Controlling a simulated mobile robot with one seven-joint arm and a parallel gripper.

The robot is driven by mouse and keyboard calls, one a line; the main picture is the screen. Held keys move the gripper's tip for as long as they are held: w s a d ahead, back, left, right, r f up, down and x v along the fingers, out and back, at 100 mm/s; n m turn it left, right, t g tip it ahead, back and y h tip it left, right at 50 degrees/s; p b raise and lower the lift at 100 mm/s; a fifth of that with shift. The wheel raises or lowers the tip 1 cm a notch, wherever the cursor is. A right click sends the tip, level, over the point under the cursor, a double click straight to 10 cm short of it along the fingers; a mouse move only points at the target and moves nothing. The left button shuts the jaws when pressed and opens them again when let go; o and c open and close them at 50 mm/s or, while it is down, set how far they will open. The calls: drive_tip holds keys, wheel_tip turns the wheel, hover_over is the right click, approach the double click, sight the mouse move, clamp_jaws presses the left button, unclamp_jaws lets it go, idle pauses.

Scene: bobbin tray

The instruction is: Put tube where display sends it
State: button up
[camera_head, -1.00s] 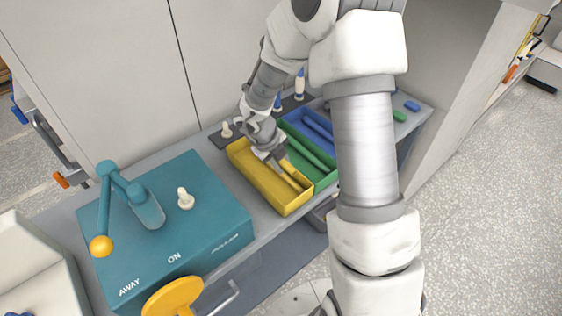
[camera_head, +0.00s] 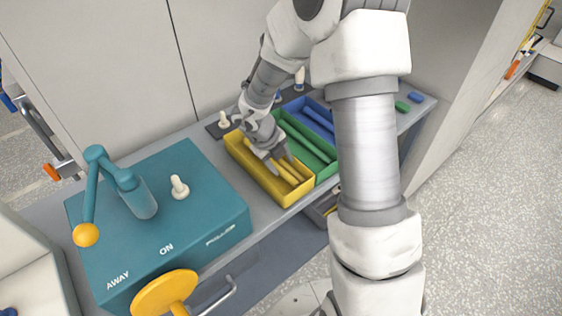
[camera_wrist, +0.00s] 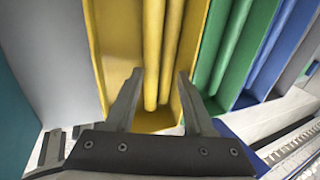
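The yellow tray (camera_head: 238,158) lies beside the teal box, and two yellow tubes (camera_head: 283,180) rest in it lengthwise, side by side. They also show in the wrist view (camera_wrist: 154,40), running down the tray. My gripper (camera_head: 281,162) is low over the yellow tray. In the wrist view its fingers (camera_wrist: 160,76) stand apart, open, on either side of the tube ends, with nothing clamped between them. A green tray (camera_head: 327,174) holds green tubes (camera_head: 305,141), and a blue tray (camera_head: 289,107) holds blue tubes (camera_head: 318,118). I cannot make out a display screen.
A teal box (camera_head: 215,205) with a lever (camera_head: 102,165), a cream knob (camera_head: 179,187) and a yellow disc (camera_head: 165,292) stands to the left. Green (camera_head: 402,106) and blue (camera_head: 416,96) pieces lie at the counter's right end. Grey panels stand behind.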

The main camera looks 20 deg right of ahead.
drive_tip(key=p+v, duration=1.4)
drive_tip(key=v, duration=1.1)
drive_tip(key=shift+a+r+p, duration=0.2)
drive_tip(key=shift+p, duration=0.2)
drive_tip(key=shift+s, duration=0.1)
idle(0.5)
